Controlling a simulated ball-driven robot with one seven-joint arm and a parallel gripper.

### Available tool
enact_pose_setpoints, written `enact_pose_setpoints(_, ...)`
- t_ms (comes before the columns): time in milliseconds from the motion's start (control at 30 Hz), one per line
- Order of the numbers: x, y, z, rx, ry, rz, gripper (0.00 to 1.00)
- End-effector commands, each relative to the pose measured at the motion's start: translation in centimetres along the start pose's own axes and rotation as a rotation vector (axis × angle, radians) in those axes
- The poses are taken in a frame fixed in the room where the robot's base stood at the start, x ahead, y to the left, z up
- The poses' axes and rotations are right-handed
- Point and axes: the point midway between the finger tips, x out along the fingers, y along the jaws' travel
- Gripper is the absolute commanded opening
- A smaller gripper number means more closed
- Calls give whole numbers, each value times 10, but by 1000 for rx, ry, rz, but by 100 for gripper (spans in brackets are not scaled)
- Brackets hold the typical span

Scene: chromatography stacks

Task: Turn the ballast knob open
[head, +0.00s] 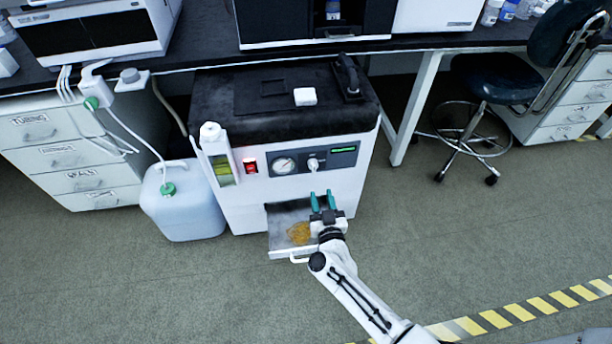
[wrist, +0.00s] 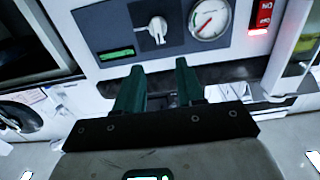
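The white knob (head: 313,164) sits on the dark front panel (head: 342,158) of the white pump cabinet, right of a round gauge (head: 284,166). In the wrist view the knob (wrist: 157,29) is ahead of the fingers, with its pointer roughly upright in that picture. My gripper (head: 322,194) is in front of the cabinet, below the knob and apart from it. Its two green fingers are spread with nothing between them; they also show in the wrist view (wrist: 160,66). No part of the knob's face is covered by the fingers.
A lit red switch (head: 250,166) and a sight glass with yellow liquid (head: 223,170) are left of the gauge. A tray (head: 283,242) with an amber puddle sticks out low, beside my gripper. A white jug (head: 185,212) stands left.

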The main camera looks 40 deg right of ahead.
Motion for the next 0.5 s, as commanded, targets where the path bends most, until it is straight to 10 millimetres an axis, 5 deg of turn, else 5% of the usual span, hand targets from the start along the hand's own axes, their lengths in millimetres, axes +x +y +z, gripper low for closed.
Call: enact_pose_setpoints(500,79,1,2,3,4,5,38)
